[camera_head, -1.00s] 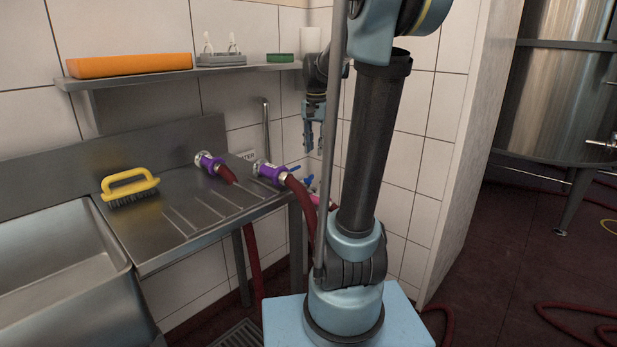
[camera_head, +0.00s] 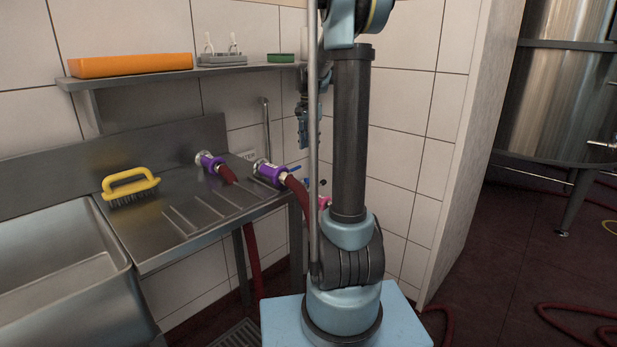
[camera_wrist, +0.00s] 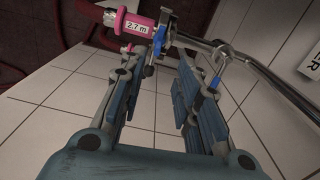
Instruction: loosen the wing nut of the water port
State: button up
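The water port is in the upper part of the wrist view, where a pink coupling (camera_wrist: 128,21) labelled "2.7 m" meets a metal clamp (camera_wrist: 166,38) on the pipe. I cannot clearly pick out the wing nut among the small parts at the clamp. My gripper (camera_wrist: 160,64) is open and empty, its fingers pointing toward the clamp from below, apart from it as far as I can tell. In the head view, my gripper (camera_head: 303,132) hangs near the wall above the pink coupling (camera_head: 324,202), which is partly hidden behind my arm.
Two purple hose couplings (camera_head: 209,162) (camera_head: 268,173) lie on the steel drainboard, beside a yellow brush (camera_head: 130,186). A shelf (camera_head: 180,75) with an orange block is above. White tiled wall stands behind.

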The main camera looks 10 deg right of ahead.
aim_at(309, 181)
notch_tip(309, 181, down, 13)
jog(key=shift+f, duration=0.15)
dwell(0.4)
grip_shut()
